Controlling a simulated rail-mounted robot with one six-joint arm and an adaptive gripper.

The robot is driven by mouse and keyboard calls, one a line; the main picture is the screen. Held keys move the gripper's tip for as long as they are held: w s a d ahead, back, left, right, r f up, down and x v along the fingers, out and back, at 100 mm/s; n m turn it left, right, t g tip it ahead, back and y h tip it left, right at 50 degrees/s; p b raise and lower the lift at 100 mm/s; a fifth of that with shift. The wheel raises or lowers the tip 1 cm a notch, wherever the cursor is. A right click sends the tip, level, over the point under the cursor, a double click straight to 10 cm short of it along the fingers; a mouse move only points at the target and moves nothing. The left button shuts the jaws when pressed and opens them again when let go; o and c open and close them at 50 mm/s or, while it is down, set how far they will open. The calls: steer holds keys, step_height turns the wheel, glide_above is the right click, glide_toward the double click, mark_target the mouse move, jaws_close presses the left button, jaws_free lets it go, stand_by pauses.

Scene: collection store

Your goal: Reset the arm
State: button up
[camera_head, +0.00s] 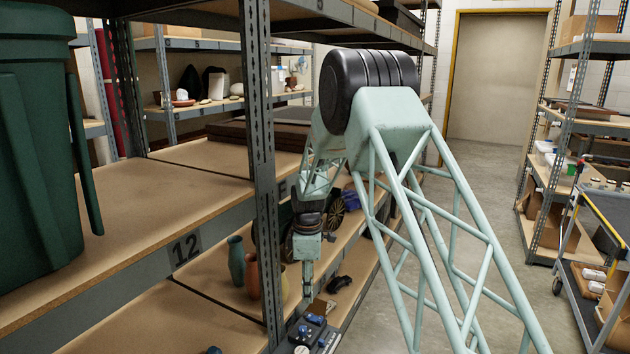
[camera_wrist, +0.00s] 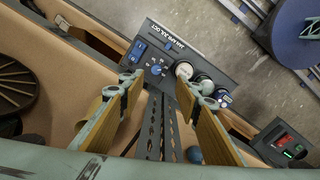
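My arm reaches over the shelf edge and bends down into the lower bay of the rack. My gripper (camera_head: 307,287) points down there, near the shelf's front post. In the wrist view, my gripper's two fingers (camera_wrist: 168,90) with tan pads stand well apart. Nothing is held between them; a perforated metal post shows through the gap. A grey control panel (camera_wrist: 190,58) with a blue switch, a blue knob and several round gauges lies beyond the fingertips. In the head view the panel (camera_head: 313,335) sits at the bottom edge, below my gripper.
Vases (camera_head: 237,262) stand on the lower shelf left of my gripper, behind the rack post (camera_head: 262,170). A spoked wheel (camera_wrist: 14,86) is at the wrist view's left. A green bin (camera_head: 35,160) stands on the upper shelf. A trolley (camera_head: 600,225) is at right; the aisle floor between is clear.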

steer(key=s+d+r+m+t, duration=0.1)
steer(key=s+d+r+m, duration=0.3)
steer(key=s+r, duration=0.55)
steer(key=s+d+r+m, duration=0.2)
steer(key=s+d+r, duration=0.4)
steer(key=r, duration=0.7)
steer(key=s+d+r+m+t, duration=0.1)
steer(key=s+d+r+m, duration=0.1)
steer(key=s+d+r, duration=0.55)
steer(key=s+d+r+m, duration=0.1)
steer(key=s+r+m, duration=0.1)
steer(key=s+r, duration=0.45)
steer(key=s+d+r+m, duration=0.2)
steer(key=s+r+m, duration=0.1)
steer(key=s, duration=0.7)
steer(key=s+d+m+t, duration=0.1)
steer(key=s+m, duration=0.1)
steer(key=s, duration=0.8)
steer(key=s+d+f+m, duration=0.1)
steer(key=s+m, duration=0.1)
steer(key=s, duration=0.7)
steer(key=shift+s+d+f+m+t, duration=0.2)
steer(key=shift+s+d+m+t, duration=0.1)
steer(key=shift+s+d+t, duration=0.1)
steer(key=shift+w+f, duration=0.1)
steer(key=shift+f, duration=0.05)
step_height(320, 180, down, 10)
steer(key=b, duration=1)
steer(key=shift+r, duration=0.2)
